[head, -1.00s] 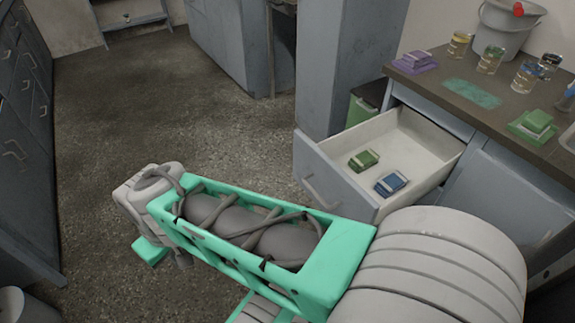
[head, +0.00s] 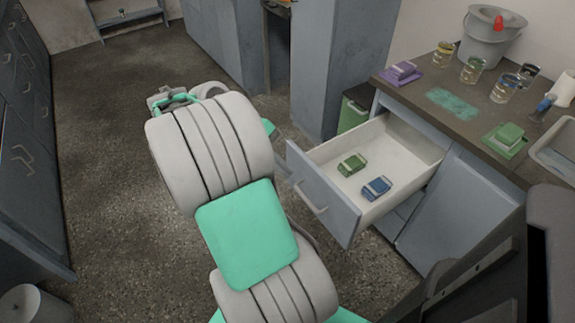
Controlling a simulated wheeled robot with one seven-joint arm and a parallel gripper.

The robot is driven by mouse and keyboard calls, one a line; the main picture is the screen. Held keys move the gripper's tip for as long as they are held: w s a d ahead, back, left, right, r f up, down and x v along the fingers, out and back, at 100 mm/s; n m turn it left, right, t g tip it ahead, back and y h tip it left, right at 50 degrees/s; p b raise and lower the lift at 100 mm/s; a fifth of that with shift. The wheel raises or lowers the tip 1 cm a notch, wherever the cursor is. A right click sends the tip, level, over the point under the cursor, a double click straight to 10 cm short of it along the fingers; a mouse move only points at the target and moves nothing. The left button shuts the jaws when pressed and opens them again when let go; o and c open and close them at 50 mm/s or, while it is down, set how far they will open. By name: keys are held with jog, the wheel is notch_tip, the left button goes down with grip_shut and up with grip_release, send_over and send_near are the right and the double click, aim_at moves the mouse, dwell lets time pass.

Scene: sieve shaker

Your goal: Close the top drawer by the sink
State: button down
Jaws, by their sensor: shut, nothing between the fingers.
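The top drawer (head: 322,193) by the sink is pulled well out of the counter. Its grey-blue front has a bar handle (head: 311,200), and its inside is pale. A green sponge-like block (head: 352,164) and a blue one (head: 377,188) lie in it. My arm rises from the bottom of the head view, left of the drawer. Its thick grey and green links hide what is behind them. A small grey part of my arm shows close to the drawer's left edge.
The counter (head: 452,92) holds a purple block (head: 403,70), several jars, a grey bucket (head: 487,45) and a green block (head: 508,136) near the sink (head: 553,150). A green bin (head: 352,113) stands behind the drawer. Open floor (head: 100,180) lies to the left.

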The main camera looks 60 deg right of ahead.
aim_at(322, 187)
jog(key=s+d+f, duration=0.1)
jog(key=f, duration=0.1)
jog(key=s+d+f+b, duration=0.1)
jog(key=s+d, duration=0.1)
jog(key=s+d+f, duration=0.1)
jog(key=s+f, duration=0.1)
jog(key=shift+s+d+f, duration=0.15)
jog(key=shift+d+f, duration=0.1)
jog(key=shift+f, duration=0.1)
jog(key=shift+s+d, duration=0.15)
jog(key=shift+d, duration=0.25)
jog(key=shift+d+b, duration=0.1)
jog(key=shift+b, duration=0.2)
